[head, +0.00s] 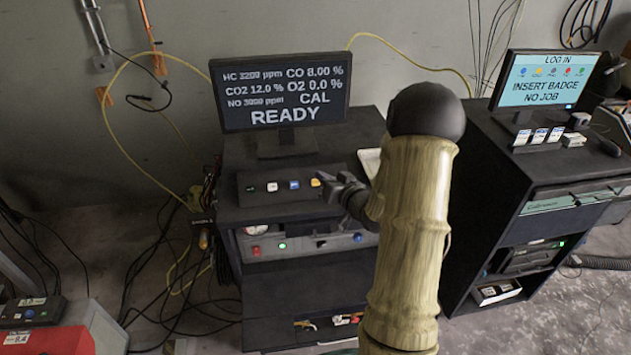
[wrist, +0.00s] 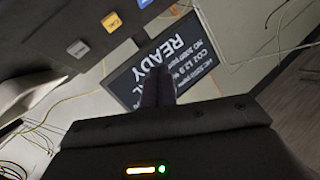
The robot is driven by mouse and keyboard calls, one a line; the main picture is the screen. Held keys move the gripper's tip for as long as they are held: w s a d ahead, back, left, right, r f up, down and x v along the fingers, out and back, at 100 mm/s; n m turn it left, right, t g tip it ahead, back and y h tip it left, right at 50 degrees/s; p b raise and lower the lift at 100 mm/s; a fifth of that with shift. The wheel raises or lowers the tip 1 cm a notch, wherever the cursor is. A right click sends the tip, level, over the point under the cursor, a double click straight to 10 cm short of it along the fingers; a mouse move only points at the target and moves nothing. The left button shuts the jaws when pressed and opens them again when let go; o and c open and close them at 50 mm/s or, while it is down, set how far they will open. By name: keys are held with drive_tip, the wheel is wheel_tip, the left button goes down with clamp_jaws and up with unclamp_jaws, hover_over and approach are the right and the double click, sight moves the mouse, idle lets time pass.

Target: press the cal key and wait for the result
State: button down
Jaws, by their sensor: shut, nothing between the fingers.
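The key panel (head: 262,188) lies on top of the dark cabinet, below the analyser screen (head: 280,92). It carries a row of small keys, among them a blue key (head: 294,185) and an orange key (head: 316,182). Their labels are too small to read, so I cannot tell which is the cal key. The screen shows gas readings and "CAL READY". My gripper (head: 325,179) is shut and empty, close to the orange key; contact cannot be told.
A second cabinet on the right bears a log-in screen (head: 546,80) reading "INSERT BADGE NO JOB", with several white cards (head: 538,136) before it. Below the key panel is a front panel with a green light (head: 282,245). Cables hang at left; a red unit (head: 50,340) stands lower left.

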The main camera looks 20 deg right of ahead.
sight(316, 182)
drive_tip(key=w+f+b, duration=0.1)
drive_tip(key=f, duration=0.1)
drive_tip(key=w+d+f+b, duration=0.1)
drive_tip(key=w+f, duration=0.1)
drive_tip(key=w+f+b, duration=0.1)
drive_tip(key=f, duration=0.1)
drive_tip(key=shift+w+d, duration=0.15)
drive_tip(key=shift+w, duration=0.15)
drive_tip(key=shift+w+d+f+b, duration=0.15)
drive_tip(key=shift+w+f+b, duration=0.2)
drive_tip(key=shift+w+b, duration=0.15)
drive_tip(key=shift+f, duration=0.1)
idle(1.5)
drive_tip(key=shift+w+f+b, duration=0.2)
drive_tip(key=shift+f+b, duration=0.05)
drive_tip(key=shift+b, duration=0.15)
drive_tip(key=shift+w+d+f+b, duration=0.15)
drive_tip(key=shift+f+b, duration=0.1)
drive_tip(key=shift+b, duration=0.05)
idle(0.6)
drive_tip(key=shift+r, duration=0.1)
idle(0.4)
drive_tip(key=shift+s+r, duration=0.45)
drive_tip(key=shift+r, duration=0.05)
drive_tip(key=shift+p, duration=0.3)
